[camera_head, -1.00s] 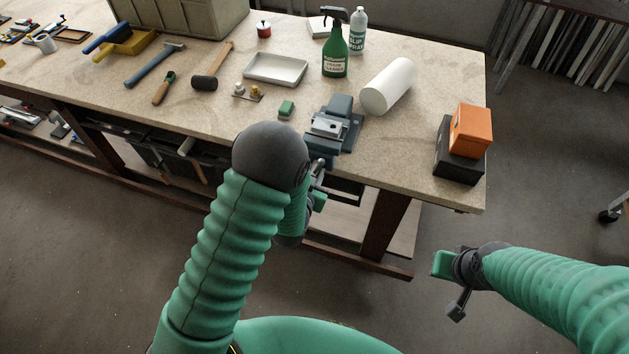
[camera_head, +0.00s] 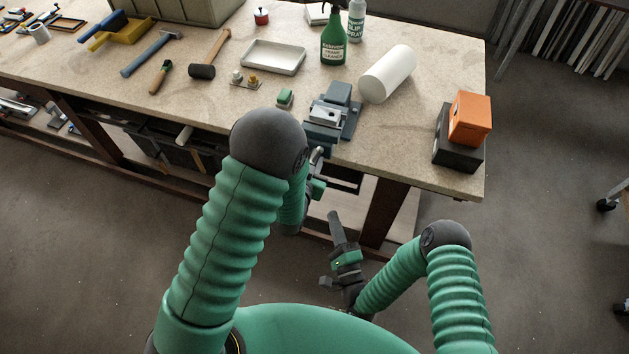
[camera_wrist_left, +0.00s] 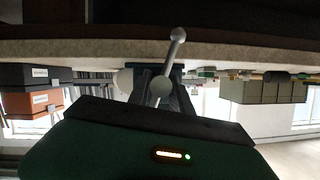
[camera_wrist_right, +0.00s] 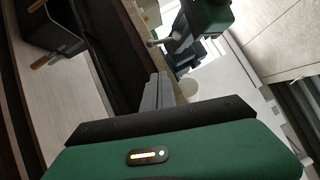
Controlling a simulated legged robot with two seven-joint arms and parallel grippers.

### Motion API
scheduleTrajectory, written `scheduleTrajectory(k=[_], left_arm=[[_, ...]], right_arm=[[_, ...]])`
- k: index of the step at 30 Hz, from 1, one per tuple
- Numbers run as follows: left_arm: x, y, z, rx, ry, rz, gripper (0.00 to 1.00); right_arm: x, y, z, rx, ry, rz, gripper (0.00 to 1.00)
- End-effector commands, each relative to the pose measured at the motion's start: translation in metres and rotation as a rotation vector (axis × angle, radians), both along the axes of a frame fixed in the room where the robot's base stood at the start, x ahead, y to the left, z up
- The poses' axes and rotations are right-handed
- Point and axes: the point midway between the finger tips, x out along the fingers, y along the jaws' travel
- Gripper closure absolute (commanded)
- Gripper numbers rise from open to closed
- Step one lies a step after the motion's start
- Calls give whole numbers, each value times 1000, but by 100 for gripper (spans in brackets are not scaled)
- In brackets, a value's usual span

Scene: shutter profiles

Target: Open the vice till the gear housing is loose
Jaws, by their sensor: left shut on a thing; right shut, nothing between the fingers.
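The blue-grey vice (camera_head: 350,122) is fixed at the front edge of the workbench. The gear housing (camera_head: 325,114), a pale metal block, sits between its jaws; I cannot tell if there is a gap. The vice handle (camera_wrist_left: 166,65), a metal bar with ball ends, shows tilted in the left wrist view. My left gripper (camera_head: 316,168) is at the bench's front edge, shut on the handle; my own arm partly hides it. My right gripper (camera_head: 336,223) is shut and empty, below and in front of the bench, apart from the vice. Its fingers show in the right wrist view (camera_wrist_right: 158,90).
Orange (camera_head: 470,118) and black (camera_head: 452,150) boxes stand at the bench's right corner.

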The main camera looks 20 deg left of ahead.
Motion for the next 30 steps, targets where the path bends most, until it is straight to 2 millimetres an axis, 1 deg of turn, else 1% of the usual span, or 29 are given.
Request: scheduleTrajectory(k=[1, 2, 5, 8, 18, 19, 21, 24, 27, 30], left_arm=[[-3, -1, -5, 0, 14, -3, 100], [-3, -1, -5, 0, 14, -3, 100], [-3, -1, -5, 0, 14, -3, 100], [-3, -1, -5, 0, 14, -3, 100], [-3, -1, -5, 0, 14, -3, 100], [-3, -1, -5, 0, 14, -3, 100], [-3, -1, -5, 0, 14, -3, 100], [-3, -1, -5, 0, 14, -3, 100], [-3, -1, -5, 1, 14, -2, 100], [-3, -1, -5, 1, 14, -2, 100]], right_arm=[[-3, -1, -1, 29, 1, -9, 100], [-3, -2, -1, 42, -1, -12, 100], [2, 1, 2, 54, -5, -16, 100], [16, 10, 5, 52, -5, -15, 100], [80, 47, 18, 48, -6, -15, 100], [83, 51, 20, 49, -6, -14, 100], [84, 64, 24, 48, -4, -12, 100], [87, 75, 28, 47, -3, -14, 100], [88, 82, 30, 47, -2, -14, 100], [89, 84, 30, 47, -1, -15, 100]])
